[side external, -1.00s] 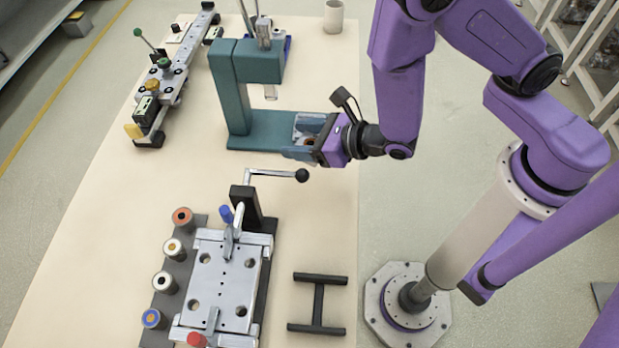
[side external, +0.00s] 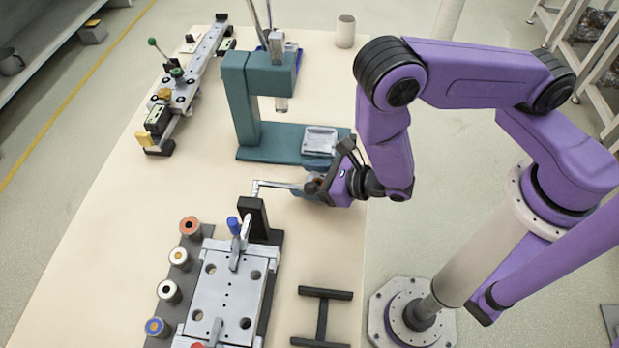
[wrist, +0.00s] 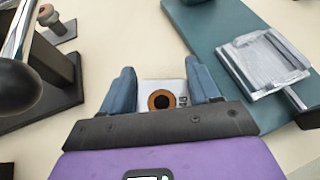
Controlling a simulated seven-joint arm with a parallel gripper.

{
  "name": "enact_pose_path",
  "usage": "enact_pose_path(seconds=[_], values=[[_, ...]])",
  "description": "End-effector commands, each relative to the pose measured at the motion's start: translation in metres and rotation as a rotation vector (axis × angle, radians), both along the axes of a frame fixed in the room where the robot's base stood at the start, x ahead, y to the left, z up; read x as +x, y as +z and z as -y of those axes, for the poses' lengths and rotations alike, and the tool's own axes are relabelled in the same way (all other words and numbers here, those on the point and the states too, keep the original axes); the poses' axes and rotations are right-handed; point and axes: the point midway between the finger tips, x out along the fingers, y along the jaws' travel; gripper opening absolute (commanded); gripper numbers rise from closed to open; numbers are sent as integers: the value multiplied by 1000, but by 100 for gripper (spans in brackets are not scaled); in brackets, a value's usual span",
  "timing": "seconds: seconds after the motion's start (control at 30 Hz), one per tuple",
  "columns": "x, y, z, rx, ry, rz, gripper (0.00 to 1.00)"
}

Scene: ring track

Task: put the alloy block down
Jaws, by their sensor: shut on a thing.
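My gripper (side external: 318,188) is low over the near right of the table, between the teal press and the crank fixture. In the wrist view its two blue fingers (wrist: 162,92) are shut on a pale block, the alloy block (wrist: 146,88), with a dark and orange ring and a small dark mark on its face. In the side view the fingers and the crank handle mostly hide the block. I cannot tell whether it touches the table.
The crank handle (side external: 282,185) ends close beside my gripper; its knob is large in the wrist view (wrist: 28,82). A drilled plate (side external: 225,290), several ringed cylinders and a black H-shaped stand (side external: 322,318) are nearer.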

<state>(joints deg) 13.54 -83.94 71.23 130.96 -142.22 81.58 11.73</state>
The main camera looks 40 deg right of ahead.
Motion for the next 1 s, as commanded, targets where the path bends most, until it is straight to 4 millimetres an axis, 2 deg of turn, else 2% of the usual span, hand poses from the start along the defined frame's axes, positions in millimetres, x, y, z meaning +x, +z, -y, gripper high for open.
enact_pose_path(seconds=[0.47, 0.5, 0.53, 0.57, 0.93, 1.0], values=[[0, -7, 0, 1, 0, 0, 0], [0, -7, 0, 1, 0, 0, 74], [0, -7, 0, 1, 0, 0, 84], [0, -7, 0, 1, 0, 0, 87], [0, -3, 0, 0, -1, 0, 87], [-6, -1, 3, -3, 1, -2, 87]])
